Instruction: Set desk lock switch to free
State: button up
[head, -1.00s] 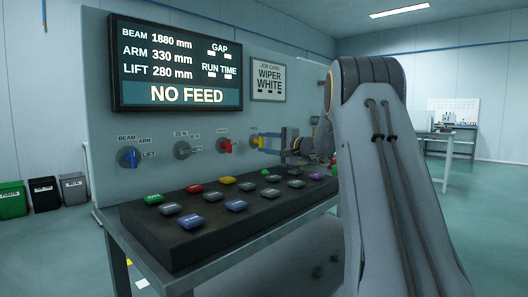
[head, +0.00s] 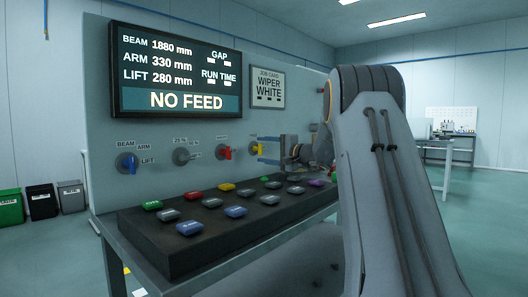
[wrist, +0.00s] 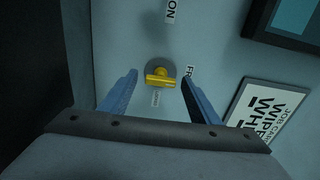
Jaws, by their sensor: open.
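The yellow switch (head: 255,149) is a round knob with a bar handle on the upright grey panel, rightmost in the row of knobs. In the wrist view the yellow switch (wrist: 160,78) shows between my two blue fingers, with a gap on each side. A partly hidden label starting "FR" (wrist: 189,71) is to its right, and a small unreadable label (wrist: 155,98) is below it. My gripper (head: 264,149) is open and empty in front of the switch. The wrist view also shows my gripper (wrist: 159,77); I cannot tell how far the fingertips are from the panel.
A red knob (head: 225,152), a grey knob (head: 181,156) and a blue knob (head: 127,163) line the panel to the left. A dark console (head: 170,246) with several coloured buttons juts out below. The screen (head: 172,72) reads NO FEED. A job card (head: 268,88) hangs above the switch.

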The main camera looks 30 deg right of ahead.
jog(key=shift+p+v, duration=0.55)
jog(key=shift+v, duration=3.4)
jog(key=shift+r, duration=0.1)
